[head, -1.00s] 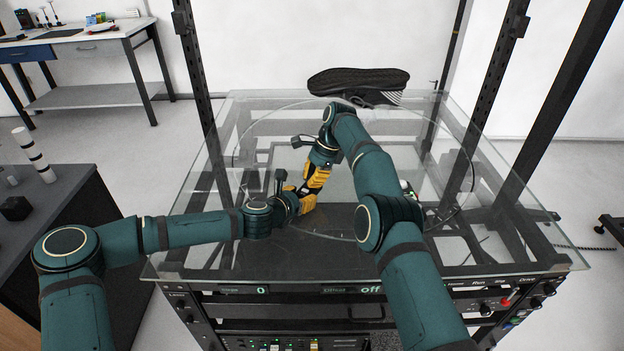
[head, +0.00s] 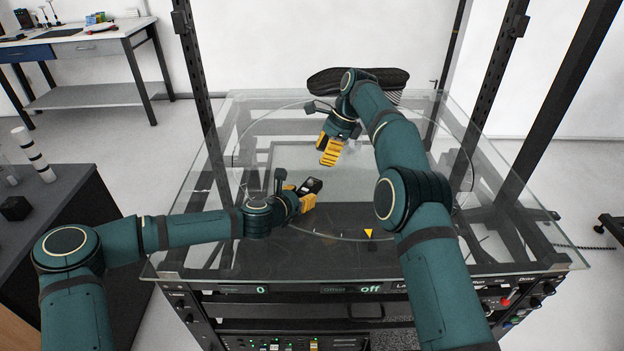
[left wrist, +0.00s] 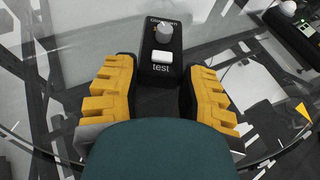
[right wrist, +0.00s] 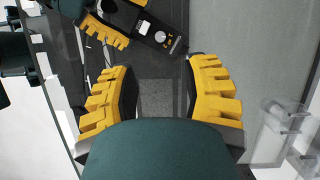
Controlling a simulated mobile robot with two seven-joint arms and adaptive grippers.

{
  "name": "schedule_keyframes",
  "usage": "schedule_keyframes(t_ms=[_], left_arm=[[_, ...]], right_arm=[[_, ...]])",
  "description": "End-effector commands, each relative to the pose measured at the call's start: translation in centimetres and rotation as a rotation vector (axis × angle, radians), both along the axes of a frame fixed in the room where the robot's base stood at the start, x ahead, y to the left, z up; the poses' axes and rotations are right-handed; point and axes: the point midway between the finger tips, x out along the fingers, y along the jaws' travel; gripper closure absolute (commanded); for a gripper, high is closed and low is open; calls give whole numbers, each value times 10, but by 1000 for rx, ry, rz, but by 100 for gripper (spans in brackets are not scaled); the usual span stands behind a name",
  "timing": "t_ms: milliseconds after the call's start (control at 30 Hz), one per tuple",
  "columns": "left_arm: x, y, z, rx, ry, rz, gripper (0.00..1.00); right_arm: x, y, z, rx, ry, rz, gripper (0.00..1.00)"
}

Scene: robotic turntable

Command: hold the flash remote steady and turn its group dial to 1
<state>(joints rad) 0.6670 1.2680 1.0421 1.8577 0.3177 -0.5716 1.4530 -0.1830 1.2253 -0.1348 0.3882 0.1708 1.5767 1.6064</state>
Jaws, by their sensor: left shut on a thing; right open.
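The flash remote (head: 312,185) is a small black box with a round grey dial (left wrist: 164,31) and a white button (left wrist: 162,57) marked "test". My left gripper (head: 304,196) is shut on the remote's sides, with the dial end sticking out beyond the yellow fingers. The lettering around the dial is too small to read surely. My right gripper (head: 330,152) is open and empty, above and behind the remote in the head view. In the right wrist view the remote (right wrist: 158,38) lies beyond the open fingers, near the top, clear of them.
A round glass turntable (head: 262,118) lies below, with a yellow triangle marker (head: 368,233) near its front edge. Another black device (left wrist: 296,28) shows at upper right in the left wrist view. Dark rack posts (head: 197,75) flank the table.

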Motion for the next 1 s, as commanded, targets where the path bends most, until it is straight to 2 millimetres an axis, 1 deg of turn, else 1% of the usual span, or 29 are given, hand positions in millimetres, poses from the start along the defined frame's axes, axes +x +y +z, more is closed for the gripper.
schedule_keyframes(t_ms=[33, 100, 167, 267, 433, 600, 800, 900, 1000], left_arm=[[0, 0, -1, 1, 1, 0, 94], [0, 0, 0, 1, 1, 0, 94], [0, 0, -1, 1, 1, 0, 94], [0, 0, -1, 1, 1, 0, 94], [0, 0, -1, 1, 1, 0, 94], [0, 0, -1, 1, 1, 0, 94], [0, 0, -1, 1, 1, 0, 94], [0, 0, -1, 1, 1, 0, 94], [0, 0, -1, 1, 1, 0, 94]], right_arm=[[-1, -5, 10, 1, 1, -25, 54], [-1, -8, 19, 1, 3, -53, 54], [-1, -10, 21, 2, 5, -67, 54], [-2, -8, 17, 1, 9, -73, 54], [-3, 1, -5, 1, 8, -71, 54], [-4, 15, -37, 1, 10, -71, 54], [-4, 27, -68, 1, 7, -72, 54], [-4, 31, -77, 2, 6, -72, 54], [-4, 34, -83, 2, 5, -72, 54]])
